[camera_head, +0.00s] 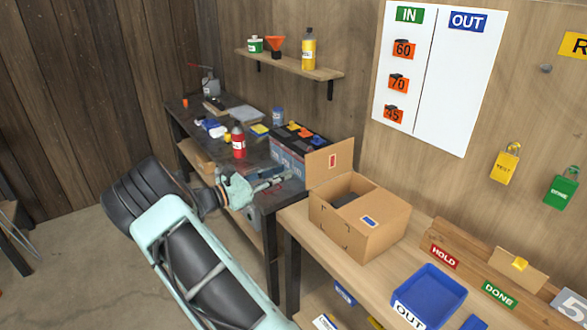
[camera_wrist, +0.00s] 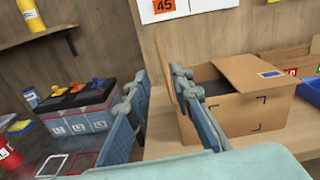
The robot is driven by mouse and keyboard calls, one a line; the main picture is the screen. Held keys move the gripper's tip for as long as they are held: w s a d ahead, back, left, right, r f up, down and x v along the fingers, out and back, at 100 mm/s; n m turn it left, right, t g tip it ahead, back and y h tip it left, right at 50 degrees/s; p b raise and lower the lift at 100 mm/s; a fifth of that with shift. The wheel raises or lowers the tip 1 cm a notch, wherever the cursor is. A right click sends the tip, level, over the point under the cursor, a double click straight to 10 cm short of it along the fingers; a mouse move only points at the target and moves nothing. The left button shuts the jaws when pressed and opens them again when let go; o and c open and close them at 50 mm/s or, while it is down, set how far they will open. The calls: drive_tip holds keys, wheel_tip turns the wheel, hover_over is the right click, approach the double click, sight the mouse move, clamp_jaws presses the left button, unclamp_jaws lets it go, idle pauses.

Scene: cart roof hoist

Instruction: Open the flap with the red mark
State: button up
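The cardboard box (camera_head: 365,235) stands on the light wooden bench. Its flap with the red mark (camera_head: 322,168) stands up, about upright, at the box's far left side. In the wrist view this flap (camera_wrist: 164,66) shows nearly edge-on, its mark not visible. The flap with the blue mark (camera_head: 385,207) lies over the near right part of the top; it also shows in the wrist view (camera_wrist: 245,68). The box is partly open, with something dark inside. My gripper (camera_head: 288,178) is left of the raised flap, its fingers apart and empty in the wrist view (camera_wrist: 158,88). Contact with the flap cannot be told.
A dark bench (camera_head: 262,196) at the left holds a battery (camera_head: 288,158) and a red bottle (camera_head: 238,143). A blue OUT tray (camera_head: 436,290) and a wooden rack (camera_head: 470,262) stand right of the box. A shelf (camera_head: 290,66) is on the wall above.

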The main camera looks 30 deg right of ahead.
drive_tip(key=shift+s+a, duration=0.2)
drive_tip(key=shift+a, duration=2.05)
